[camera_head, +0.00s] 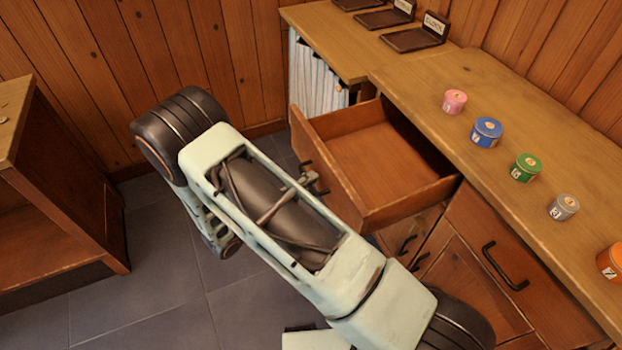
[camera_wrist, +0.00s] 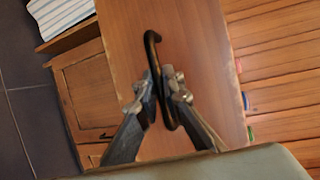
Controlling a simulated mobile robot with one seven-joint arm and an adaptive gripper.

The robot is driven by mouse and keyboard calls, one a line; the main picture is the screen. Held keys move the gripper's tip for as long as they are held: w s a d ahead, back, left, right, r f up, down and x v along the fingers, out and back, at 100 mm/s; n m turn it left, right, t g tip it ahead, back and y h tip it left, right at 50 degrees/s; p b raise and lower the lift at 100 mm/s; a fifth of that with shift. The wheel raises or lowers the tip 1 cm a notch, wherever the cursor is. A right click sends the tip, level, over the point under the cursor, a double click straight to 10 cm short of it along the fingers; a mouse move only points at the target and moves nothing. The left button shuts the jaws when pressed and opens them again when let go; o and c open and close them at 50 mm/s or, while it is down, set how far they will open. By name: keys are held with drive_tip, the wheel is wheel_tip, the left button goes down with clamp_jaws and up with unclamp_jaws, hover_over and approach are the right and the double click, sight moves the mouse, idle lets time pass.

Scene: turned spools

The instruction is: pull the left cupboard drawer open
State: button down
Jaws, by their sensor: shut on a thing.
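The left cupboard drawer (camera_head: 375,155) is pulled out from under the counter, and its inside looks empty. In the wrist view its wooden front (camera_wrist: 190,50) fills the middle. Its dark curved handle (camera_wrist: 152,45) runs between the fingers of my gripper (camera_wrist: 163,88). My gripper is shut on this handle. In the head view my arm covers much of the drawer front, and the gripper (camera_head: 310,180) is partly hidden at the handle.
A second drawer with a black handle (camera_head: 505,268) is shut at the right. Several coloured tins, including a blue one (camera_head: 486,132), stand on the counter (camera_head: 440,85). Dark stands (camera_head: 418,38) are at the back. A wooden shelf unit (camera_head: 65,200) stands left, with grey floor between.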

drive_tip(key=c, duration=2)
unclamp_jaws()
drive_tip(key=shift+c, duration=0.2)
drive_tip(key=v, duration=1.2)
